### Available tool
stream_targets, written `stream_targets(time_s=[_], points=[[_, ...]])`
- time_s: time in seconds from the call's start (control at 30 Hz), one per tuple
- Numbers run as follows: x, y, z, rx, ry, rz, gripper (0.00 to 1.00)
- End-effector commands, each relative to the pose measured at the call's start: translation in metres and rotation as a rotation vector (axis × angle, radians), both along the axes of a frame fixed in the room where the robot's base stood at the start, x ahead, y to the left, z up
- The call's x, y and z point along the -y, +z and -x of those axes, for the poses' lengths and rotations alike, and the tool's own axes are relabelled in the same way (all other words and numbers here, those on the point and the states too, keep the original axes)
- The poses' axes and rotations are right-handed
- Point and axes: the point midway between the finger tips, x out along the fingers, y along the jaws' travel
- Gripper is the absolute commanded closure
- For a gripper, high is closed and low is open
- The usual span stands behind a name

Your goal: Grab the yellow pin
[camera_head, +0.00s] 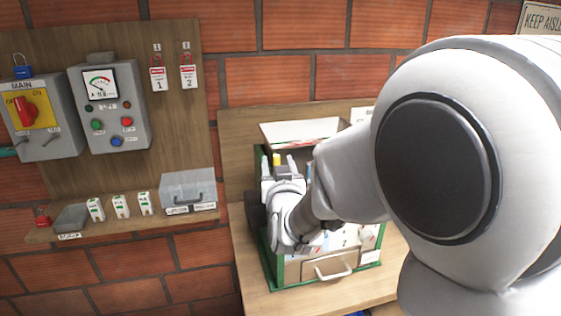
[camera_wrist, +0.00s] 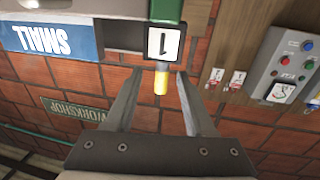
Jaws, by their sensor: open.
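My gripper is open and empty; I cannot tell how deep the pin sits between the fingers. The wrist picture is upside down. In the head view the yellow pin (camera_head: 276,159) sticks up at the left part of a green-framed box, and my wrist hides much of that area.
The green-framed box (camera_head: 279,265) stands on a wooden bench (camera_head: 250,285) and has a drawer with a handle (camera_head: 333,272). An open white tray (camera_head: 300,130) is behind. Control boxes (camera_head: 112,105) and a small shelf (camera_head: 110,228) are on the brick wall at left.

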Motion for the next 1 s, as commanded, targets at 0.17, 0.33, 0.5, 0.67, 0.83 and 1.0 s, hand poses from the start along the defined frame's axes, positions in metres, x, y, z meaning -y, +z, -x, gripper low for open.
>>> stream_targets(time_s=[0.17, 0.33, 0.5, 0.67, 0.83, 1.0], points=[[-0.005, 0.001, -0.023, -0.001, 0.000, 0.002, 0.45], [-0.006, 0.000, -0.039, 0.000, 0.000, 0.002, 0.45], [-0.007, -0.001, -0.041, -0.001, 0.001, 0.001, 0.45], [-0.007, 0.000, -0.041, 0.000, 0.001, 0.001, 0.53], [-0.007, 0.000, -0.041, 0.000, 0.001, 0.001, 0.83], [-0.007, 0.000, -0.041, 0.000, 0.001, 0.001, 1.00]])
